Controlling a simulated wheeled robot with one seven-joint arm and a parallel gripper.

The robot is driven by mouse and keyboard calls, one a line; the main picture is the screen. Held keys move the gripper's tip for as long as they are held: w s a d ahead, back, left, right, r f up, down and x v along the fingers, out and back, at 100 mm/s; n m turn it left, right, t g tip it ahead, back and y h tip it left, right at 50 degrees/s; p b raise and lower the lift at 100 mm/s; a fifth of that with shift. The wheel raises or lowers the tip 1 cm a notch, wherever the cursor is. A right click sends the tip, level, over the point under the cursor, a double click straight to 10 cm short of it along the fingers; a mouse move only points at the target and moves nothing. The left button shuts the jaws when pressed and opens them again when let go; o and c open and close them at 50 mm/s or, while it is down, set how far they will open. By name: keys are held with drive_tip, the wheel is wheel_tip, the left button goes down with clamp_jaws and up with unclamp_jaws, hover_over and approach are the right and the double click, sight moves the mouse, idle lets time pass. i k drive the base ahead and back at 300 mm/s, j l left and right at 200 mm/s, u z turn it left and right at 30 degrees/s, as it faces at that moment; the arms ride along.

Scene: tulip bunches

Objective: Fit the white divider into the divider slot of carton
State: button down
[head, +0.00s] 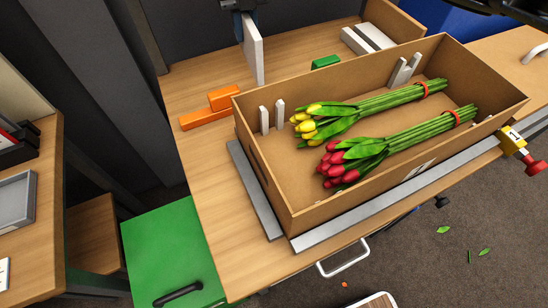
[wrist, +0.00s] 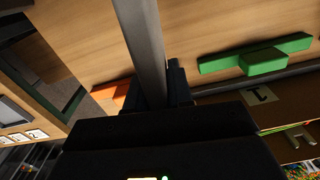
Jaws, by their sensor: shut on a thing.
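The white divider (head: 253,48) hangs upright from my gripper (head: 243,8) at the top of the head view, behind and left of the carton. In the wrist view the divider (wrist: 143,35) appears as a grey strip between the dark fingers of my gripper (wrist: 156,88), which is shut on it. The open cardboard carton (head: 262,172) stands on the table.
Grey rails (head: 255,190) and a yellow-red clamp (head: 522,150) border the carton.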

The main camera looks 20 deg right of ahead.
sight(287, 174)
drive_tip(key=j+z, duration=0.15)
drive_tip(key=j, duration=0.3)
drive_tip(key=k+j+z, duration=0.15)
drive_tip(key=j, duration=0.3)
drive_tip(key=j+z, duration=0.1)
drive_tip(key=j, duration=0.4)
drive_tip(key=k+j+z, duration=0.15)
drive_tip(key=j, duration=0.25)
drive_tip(key=k+j+z, duration=0.45)
drive_tip(key=k+j, duration=0.45)
drive_tip(key=k+z, duration=0.35)
drive_tip(key=k, duration=0.35)
drive_tip(key=i+l+z, duration=0.1)
drive_tip(key=i, duration=0.25)
drive_tip(key=i+l+z, duration=0.1)
drive_tip(key=i, duration=0.25)
